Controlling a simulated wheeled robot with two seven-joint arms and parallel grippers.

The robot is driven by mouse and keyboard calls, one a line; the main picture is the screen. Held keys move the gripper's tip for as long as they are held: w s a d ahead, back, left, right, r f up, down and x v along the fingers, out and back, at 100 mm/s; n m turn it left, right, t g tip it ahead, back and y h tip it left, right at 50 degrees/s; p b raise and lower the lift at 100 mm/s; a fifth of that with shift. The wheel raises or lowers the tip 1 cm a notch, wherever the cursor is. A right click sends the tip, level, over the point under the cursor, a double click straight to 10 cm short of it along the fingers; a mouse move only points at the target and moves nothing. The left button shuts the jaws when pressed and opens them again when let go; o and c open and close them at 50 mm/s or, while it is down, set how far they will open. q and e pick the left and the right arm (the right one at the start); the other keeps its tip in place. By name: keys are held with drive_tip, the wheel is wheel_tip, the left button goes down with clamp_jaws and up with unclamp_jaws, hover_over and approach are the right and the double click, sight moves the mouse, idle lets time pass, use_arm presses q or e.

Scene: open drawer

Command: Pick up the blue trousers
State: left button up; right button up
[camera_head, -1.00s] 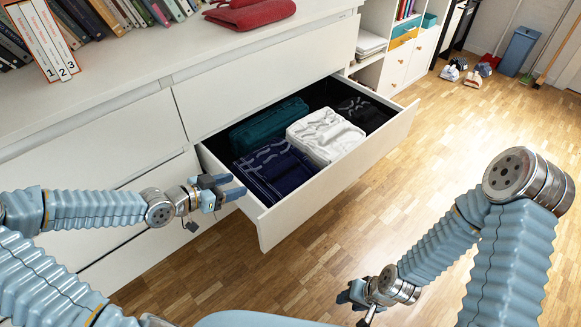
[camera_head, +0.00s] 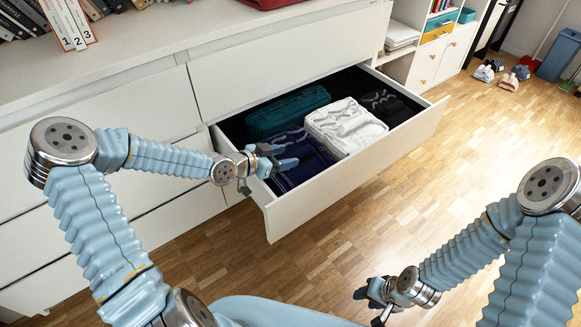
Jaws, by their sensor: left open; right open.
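Folded dark blue trousers (camera_head: 312,167) lie in the near left part of the open white drawer (camera_head: 330,190). My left gripper (camera_head: 290,156) is open over the drawer's left end, above the trousers, and covers part of them. I cannot tell whether its fingers touch the cloth. My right gripper (camera_head: 366,296) is open and empty, low over the wooden floor, away from the drawer.
The drawer also holds a teal folded garment (camera_head: 287,111) behind the trousers, a white one (camera_head: 345,126) to their right and a black one (camera_head: 388,104) at the far right. The drawer's front panel stands between the clothes and the open wooden floor (camera_head: 455,150).

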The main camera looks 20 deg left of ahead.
use_arm(q)
drive_tip(key=x, duration=0.2)
drive_tip(key=shift+w+d+f, duration=0.15)
drive_tip(key=shift+w+d, duration=0.05)
drive_tip(key=shift+d, duration=0.05)
clamp_jaws()
idle(1.2)
